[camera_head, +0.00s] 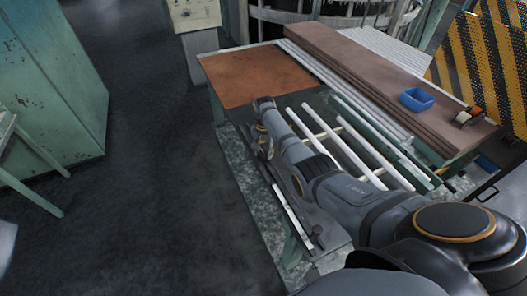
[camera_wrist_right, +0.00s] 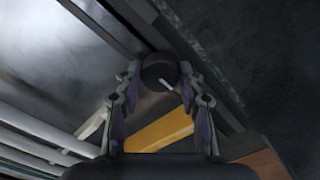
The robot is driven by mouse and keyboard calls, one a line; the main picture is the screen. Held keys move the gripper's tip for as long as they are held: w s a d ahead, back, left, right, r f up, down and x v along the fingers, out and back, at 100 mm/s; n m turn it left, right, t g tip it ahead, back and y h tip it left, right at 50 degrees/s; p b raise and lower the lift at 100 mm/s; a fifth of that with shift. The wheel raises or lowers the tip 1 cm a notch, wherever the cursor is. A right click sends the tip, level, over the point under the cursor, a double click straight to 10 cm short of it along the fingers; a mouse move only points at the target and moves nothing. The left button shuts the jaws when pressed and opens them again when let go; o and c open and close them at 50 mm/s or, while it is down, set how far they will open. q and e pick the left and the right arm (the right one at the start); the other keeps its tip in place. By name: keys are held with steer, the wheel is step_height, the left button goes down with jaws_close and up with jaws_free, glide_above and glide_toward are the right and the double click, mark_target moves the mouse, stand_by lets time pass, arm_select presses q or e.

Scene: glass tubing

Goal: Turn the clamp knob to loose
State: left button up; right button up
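The clamp knob (camera_wrist_right: 160,71) is a round black knob with a short white mark line on its face, seen in the right wrist view. My right gripper (camera_wrist_right: 160,78) has its two fingers spread on either side of the knob, with the fingertips close to its edges. It looks open, and I see no clear contact. In the head view my right gripper (camera_head: 264,142) is small and dark beside the frame's left edge; the knob at it cannot be made out there. My left gripper is not in view.
A yellow bar (camera_wrist_right: 160,131) lies below the knob, between the fingers. White tubes (camera_head: 345,145) lie across the open frame beside my right arm. A brown board (camera_head: 258,75) and a blue tray (camera_head: 416,99) are farther back.

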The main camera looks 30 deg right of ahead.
steer(key=c, duration=0.5)
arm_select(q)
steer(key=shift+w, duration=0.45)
arm_select(e)
steer(key=shift+c, duration=0.2)
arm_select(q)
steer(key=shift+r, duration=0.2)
arm_select(e)
steer(key=n+p, duration=0.1)
steer(key=n, duration=0.2)
steer(key=shift+r, duration=0.15)
steer(key=n+p, duration=0.1)
steer(key=n, duration=0.2)
steer(key=shift+n, duration=0.4)
steer(key=n, duration=0.5)
steer(key=shift+p, duration=0.3)
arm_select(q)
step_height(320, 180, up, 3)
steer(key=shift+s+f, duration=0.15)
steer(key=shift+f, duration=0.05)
arm_select(e)
steer(key=n, duration=0.5)
steer(key=shift+n, duration=0.3)
